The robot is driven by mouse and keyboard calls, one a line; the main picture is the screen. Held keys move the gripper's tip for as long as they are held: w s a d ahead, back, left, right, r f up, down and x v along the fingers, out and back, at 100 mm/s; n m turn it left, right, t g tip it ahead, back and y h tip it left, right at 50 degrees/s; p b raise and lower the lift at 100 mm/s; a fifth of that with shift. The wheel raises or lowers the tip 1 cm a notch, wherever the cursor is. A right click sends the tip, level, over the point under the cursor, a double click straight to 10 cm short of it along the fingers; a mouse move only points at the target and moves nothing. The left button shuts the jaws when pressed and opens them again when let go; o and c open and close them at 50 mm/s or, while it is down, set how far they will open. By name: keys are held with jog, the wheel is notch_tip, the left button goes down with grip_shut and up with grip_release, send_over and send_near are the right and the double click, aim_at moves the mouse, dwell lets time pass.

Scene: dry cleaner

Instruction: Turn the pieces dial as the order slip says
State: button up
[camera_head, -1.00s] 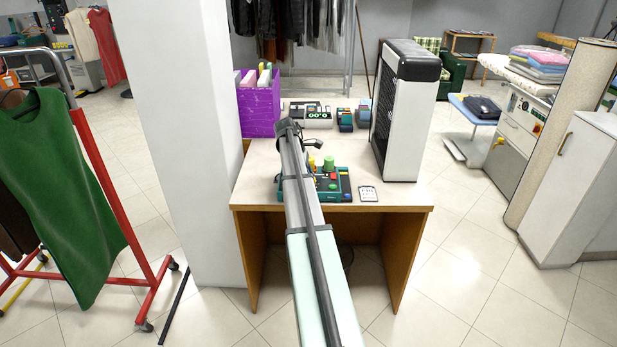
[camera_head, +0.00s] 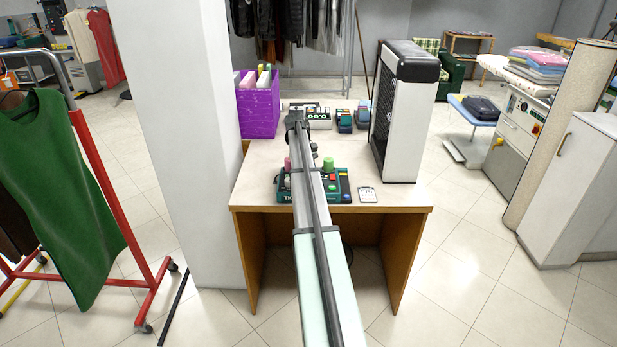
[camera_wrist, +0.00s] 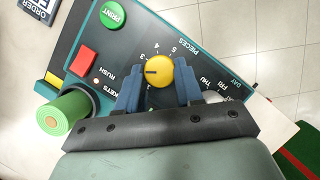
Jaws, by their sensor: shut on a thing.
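The ticket machine (camera_head: 285,197) is a dark green box at the front of the table. The wrist view shows its panel with the yellow pieces dial (camera_wrist: 158,71), the label PIECES and the numbers 3, 4 and 5. The dial's dark mark points left in that view, just below the 3; lower numbers are partly hidden. My gripper (camera_wrist: 158,78) has its blue fingers on either side of the dial and is shut on it. The order slip (camera_head: 368,194) lies right of the machine, its writing too small to read; its corner with ORDER shows in the wrist view (camera_wrist: 40,9).
The panel also has a green PRINT button (camera_wrist: 112,14), a red RUSH button (camera_wrist: 84,61) and a green roll (camera_wrist: 68,112) near the fingers. A tall black-and-white unit (camera_head: 402,115) stands on the table's right, a purple bin (camera_head: 259,112) at its back left.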

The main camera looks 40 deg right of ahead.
jog(key=shift+m, duration=0.4)
jog(key=o, duration=1)
jog(key=shift+o, duration=0.2)
jog(key=shift+n, duration=0.3)
